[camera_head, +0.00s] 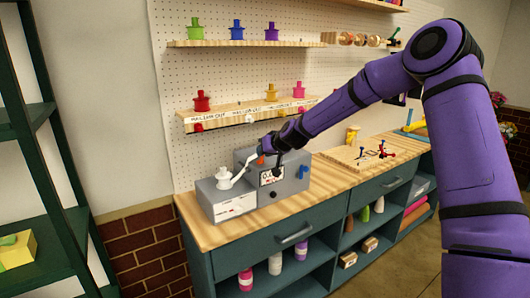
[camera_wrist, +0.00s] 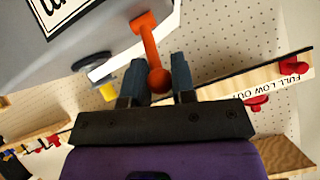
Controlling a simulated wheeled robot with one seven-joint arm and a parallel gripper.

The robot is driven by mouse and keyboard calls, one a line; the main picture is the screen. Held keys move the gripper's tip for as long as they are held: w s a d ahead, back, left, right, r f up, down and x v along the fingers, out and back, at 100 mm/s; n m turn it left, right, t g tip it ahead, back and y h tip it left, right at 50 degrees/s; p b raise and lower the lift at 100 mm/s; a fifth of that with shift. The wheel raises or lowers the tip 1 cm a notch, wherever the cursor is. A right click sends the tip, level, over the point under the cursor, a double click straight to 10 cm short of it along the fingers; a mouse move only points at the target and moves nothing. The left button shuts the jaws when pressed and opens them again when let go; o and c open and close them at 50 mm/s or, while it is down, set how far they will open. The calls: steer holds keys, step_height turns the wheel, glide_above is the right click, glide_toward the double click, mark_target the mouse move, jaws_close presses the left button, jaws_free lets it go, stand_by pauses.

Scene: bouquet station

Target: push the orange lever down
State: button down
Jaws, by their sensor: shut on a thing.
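The orange lever (camera_wrist: 150,45) shows in the wrist view, running from the grey machine (camera_wrist: 100,30) to a round knob at its end. The knob lies between the two fingers of my gripper (camera_wrist: 158,76), which is shut on it. In the head view, the grey machine (camera_head: 248,193) stands on the wooden counter, and only a small bit of the orange lever (camera_head: 260,159) shows beside my gripper (camera_head: 265,151). The fingers are small and partly hidden there.
A white pot-like piece (camera_head: 224,178) stands on the machine's lower left part, and a blue handle (camera_head: 303,172) is on its right side. A wooden board (camera_head: 355,157) lies farther right.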

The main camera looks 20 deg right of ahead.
steer(key=shift+s+d+f+t+y, duration=0.2)
steer(key=shift+s+f+t+y, duration=0.1)
steer(key=shift+t, duration=0.3)
stand_by(0.3)
steer(key=c, duration=0.9)
jaws_free()
steer(key=shift+c, duration=0.2)
steer(key=shift+s+r, duration=0.1)
steer(key=shift+s, duration=0.05)
steer(key=v, duration=1)
steer(key=shift+s, duration=0.3)
steer(key=shift+d, duration=0.1)
